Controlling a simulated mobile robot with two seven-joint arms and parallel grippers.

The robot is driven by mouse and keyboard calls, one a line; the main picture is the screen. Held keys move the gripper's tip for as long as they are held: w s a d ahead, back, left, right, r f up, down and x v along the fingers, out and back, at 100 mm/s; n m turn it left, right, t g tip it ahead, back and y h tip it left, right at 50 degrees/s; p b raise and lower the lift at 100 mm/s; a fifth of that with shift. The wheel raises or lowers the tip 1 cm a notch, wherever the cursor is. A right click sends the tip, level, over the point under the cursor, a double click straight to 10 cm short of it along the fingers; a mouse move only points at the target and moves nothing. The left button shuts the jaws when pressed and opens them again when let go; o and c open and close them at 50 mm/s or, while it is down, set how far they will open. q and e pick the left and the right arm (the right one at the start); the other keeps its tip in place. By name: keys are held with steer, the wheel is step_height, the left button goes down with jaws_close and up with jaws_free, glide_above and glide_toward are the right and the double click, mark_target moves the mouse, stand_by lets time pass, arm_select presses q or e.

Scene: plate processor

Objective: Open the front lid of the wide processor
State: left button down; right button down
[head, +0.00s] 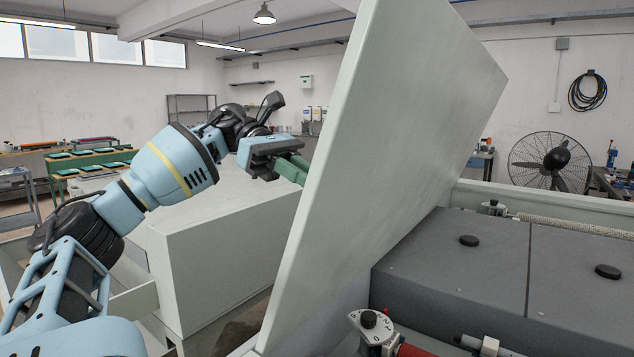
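The wide processor's lid (400,150) is a large pale grey-green panel. It stands raised and tilted across the middle of the head view. To its right the processor's inside is exposed, with dark grey covers (450,270) bearing black knobs. My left gripper (292,168) is at the far left side of the lid, near its edge. Its green fingers are partly hidden behind the panel, so I cannot tell whether they touch it or how far apart they are. My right gripper is not in view.
A pale box-shaped housing (215,250) stands left of the lid, below my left arm. A black fan (552,162) stands by the back wall. Green-topped benches (95,158) are at the back left. A red roller end and dial (370,320) are at the processor's near edge.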

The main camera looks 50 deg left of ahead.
arm_select(q)
steer(key=shift+t+h, duration=0.3)
steer(key=shift+h, duration=0.5)
steer(key=v, duration=0.4)
steer(key=shift+a+f, duration=0.1)
steer(key=shift+f, duration=0.3)
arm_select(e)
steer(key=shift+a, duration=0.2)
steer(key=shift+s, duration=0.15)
arm_select(q)
steer(key=c, duration=1.3)
jaws_free()
steer(key=shift+b+v, duration=0.65)
steer(key=shift+v, duration=3.4)
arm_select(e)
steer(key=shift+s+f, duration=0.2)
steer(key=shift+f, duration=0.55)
